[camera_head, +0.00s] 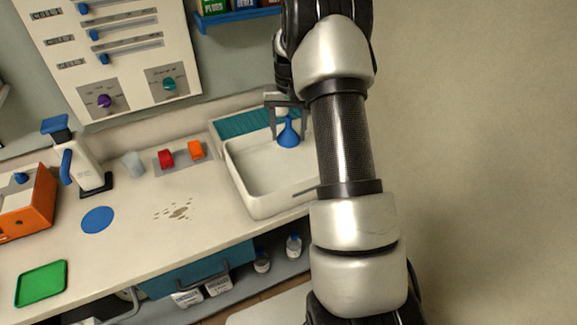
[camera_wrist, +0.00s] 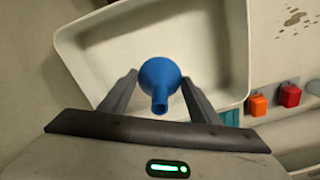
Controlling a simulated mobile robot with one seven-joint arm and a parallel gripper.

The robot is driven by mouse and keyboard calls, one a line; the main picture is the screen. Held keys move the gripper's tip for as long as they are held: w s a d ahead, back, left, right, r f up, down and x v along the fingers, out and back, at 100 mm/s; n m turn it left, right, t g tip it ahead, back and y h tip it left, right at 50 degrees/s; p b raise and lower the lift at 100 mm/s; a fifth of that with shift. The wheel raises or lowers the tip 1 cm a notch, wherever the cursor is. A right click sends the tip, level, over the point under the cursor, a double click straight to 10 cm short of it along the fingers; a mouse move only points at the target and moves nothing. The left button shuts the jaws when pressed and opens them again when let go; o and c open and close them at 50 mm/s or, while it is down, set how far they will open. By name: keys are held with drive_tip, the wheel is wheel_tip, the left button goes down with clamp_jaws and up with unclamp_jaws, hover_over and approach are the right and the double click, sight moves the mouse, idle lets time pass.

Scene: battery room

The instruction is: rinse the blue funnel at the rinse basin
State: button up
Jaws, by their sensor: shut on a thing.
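The blue funnel (camera_head: 288,134) is between the fingers of my gripper (camera_head: 288,124), over the back part of the white rinse basin (camera_head: 262,206). In the wrist view the blue funnel (camera_wrist: 160,80) shows between the two fingers of my gripper (camera_wrist: 158,88), with its narrow spout toward the camera. The white basin (camera_wrist: 70,45) lies beyond it and looks empty. My gripper is shut on the funnel. My arm hides the right part of the basin in the head view.
Red (camera_head: 166,158) and orange (camera_head: 196,149) blocks sit left of the basin. Further left are a translucent cup (camera_head: 133,163), a blue disc (camera_head: 97,220), a dispenser-like device (camera_head: 84,160) and a green tray (camera_head: 41,283). A dark stain (camera_head: 178,209) marks the counter. A shelf (camera_head: 240,14) hangs above.

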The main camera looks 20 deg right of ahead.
sight(288, 117)
drive_tip(key=shift+r, duration=0.1)
drive_tip(key=shift+r+p, duration=1.3)
drive_tip(key=shift+r, duration=0.65)
